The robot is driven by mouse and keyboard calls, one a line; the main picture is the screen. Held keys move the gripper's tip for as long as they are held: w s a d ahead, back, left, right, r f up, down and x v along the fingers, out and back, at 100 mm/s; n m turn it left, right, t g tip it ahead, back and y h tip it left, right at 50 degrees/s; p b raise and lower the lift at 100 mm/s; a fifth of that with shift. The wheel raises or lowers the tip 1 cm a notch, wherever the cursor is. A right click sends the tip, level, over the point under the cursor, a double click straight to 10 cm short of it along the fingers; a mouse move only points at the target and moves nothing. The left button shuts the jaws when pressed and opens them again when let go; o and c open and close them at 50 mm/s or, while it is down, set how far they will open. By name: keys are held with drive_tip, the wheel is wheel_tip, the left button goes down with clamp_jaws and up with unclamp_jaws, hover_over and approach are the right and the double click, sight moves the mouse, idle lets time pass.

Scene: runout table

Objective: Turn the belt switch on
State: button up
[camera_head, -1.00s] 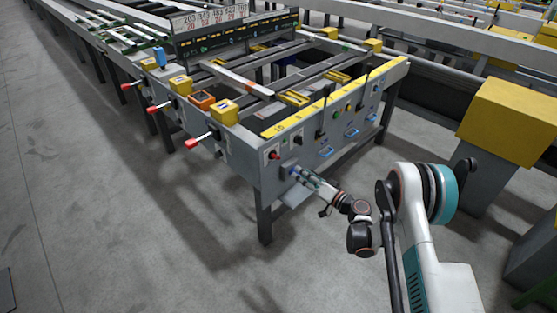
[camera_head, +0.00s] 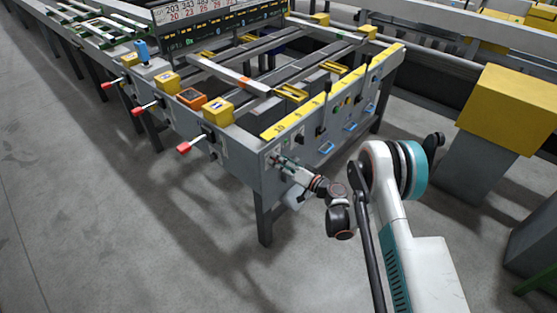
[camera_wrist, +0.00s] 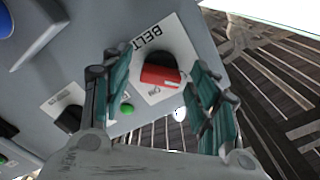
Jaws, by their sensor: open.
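The belt switch (camera_wrist: 160,77) is a knob with a red face and black body on a white plate (camera_wrist: 181,48) marked BELT, seen in the wrist view. My gripper (camera_wrist: 161,62) is open, with one teal finger on each side of the knob. I cannot tell whether either finger touches it. In the head view my gripper (camera_head: 283,165) is at the near corner of the grey control panel (camera_head: 265,182) and mostly hides the switch.
A green button (camera_wrist: 127,109) and another black knob (camera_wrist: 70,119) sit beside the switch. Red-tipped levers (camera_head: 184,148) stick out of the table's left side. A yellow-topped cabinet (camera_head: 508,110) stands at right. Open floor lies at left.

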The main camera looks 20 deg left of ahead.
drive_tip(key=c, duration=1.1)
drive_tip(key=shift+o, duration=0.2)
drive_tip(key=shift+m, duration=0.3)
drive_tip(key=shift+d+m, duration=0.1)
drive_tip(key=shift+m, duration=8.5)
drive_tip(key=o, duration=1.1)
drive_tip(key=shift+c, duration=0.2)
